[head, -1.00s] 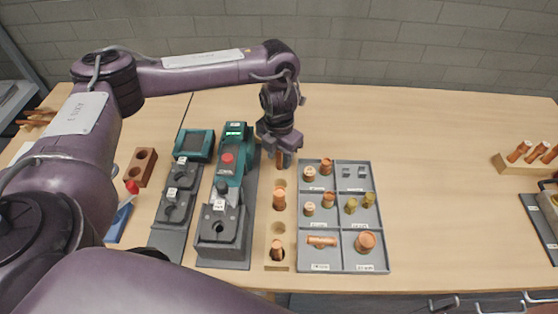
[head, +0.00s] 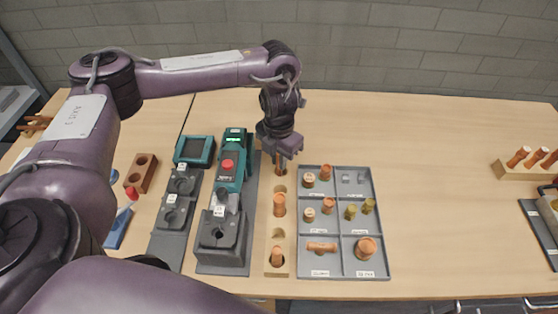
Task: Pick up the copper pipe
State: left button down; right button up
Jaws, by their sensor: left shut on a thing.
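My left gripper (head: 281,153) points down over the far end of the light wooden pipe block (head: 278,239). It is shut on a copper pipe (head: 281,170), whose lower part shows below the fingers. The pipe is upright at the far hole; I cannot tell whether its lower end is still inside. Two other copper pipes stand in the block, one in the middle (head: 279,205) and one at the near end (head: 277,256). My right gripper is not in view.
A grey sorting tray (head: 334,272) with copper and brass fittings lies right of the block. A green-grey machine (head: 229,170) and grey fixtures (head: 176,213) stand left. A brown two-hole block (head: 141,173) is further left. The table's right middle is clear.

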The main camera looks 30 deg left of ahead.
pick_arm(q)
notch_tip(320, 180, up, 19)
jog(key=p, duration=0.2)
jog(key=shift+p, duration=0.3)
jog(key=shift+s+f, duration=0.1)
